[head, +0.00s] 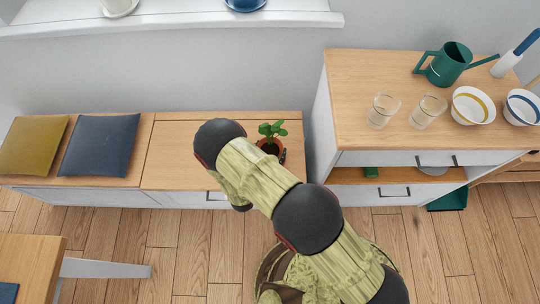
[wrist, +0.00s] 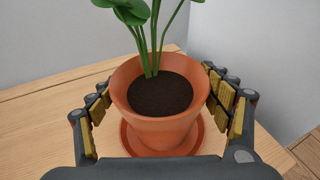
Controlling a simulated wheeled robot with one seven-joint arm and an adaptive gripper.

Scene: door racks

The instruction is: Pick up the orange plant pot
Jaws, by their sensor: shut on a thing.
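The orange plant pot (wrist: 160,128) fills the middle of the wrist view, upright, with dark soil and a green plant (wrist: 150,20) in it. An orange saucer (wrist: 130,143) shows beneath it. My gripper (wrist: 165,105) has a finger on each side of the pot and is shut on it. In the head view the pot (head: 270,147) is at the right end of the low wooden bench (head: 230,125), mostly hidden behind my arm. I cannot tell whether the saucer rests on the bench top.
A mustard cushion (head: 33,146) and a blue cushion (head: 100,145) lie on the bench's left part. A taller cabinet (head: 345,85) stands to the right, with glasses (head: 382,109), bowls (head: 472,106) and a green watering can (head: 449,65) on top. A wall is behind.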

